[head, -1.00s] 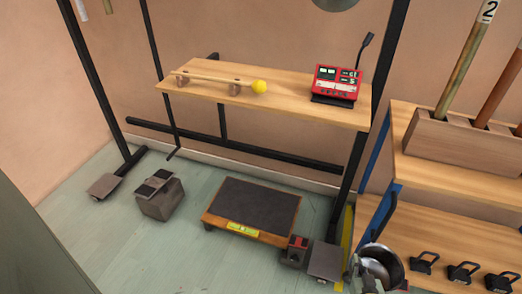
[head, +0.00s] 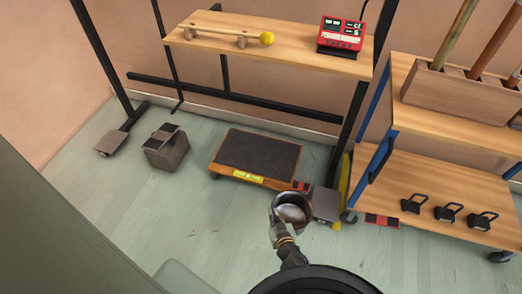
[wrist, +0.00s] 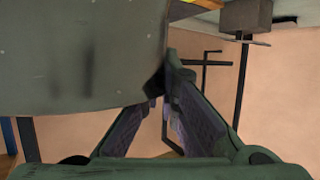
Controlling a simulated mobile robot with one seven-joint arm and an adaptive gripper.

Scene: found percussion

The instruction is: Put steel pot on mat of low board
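The steel pot (head: 293,213) is in the head view, front right of the low board. Its open top faces up toward the camera. The low board (head: 233,178) lies on the floor with a dark mat (head: 258,152) on top; the mat is bare. My gripper (head: 277,218) is shut on the pot's left side and holds it off the floor, apart from the board. In the wrist view the pot's grey wall (wrist: 75,65) fills the upper left, and the fingers meet at its edge. The exact grip point is partly hidden.
A grey block (head: 167,152) stands left of the board. A metal foot plate (head: 325,204) and the black rack post stand to its right. The rack shelf (head: 280,50) overhangs behind, with a mallet and red device. A wooden shelf unit (head: 440,190) holds several black clamp-like objects.

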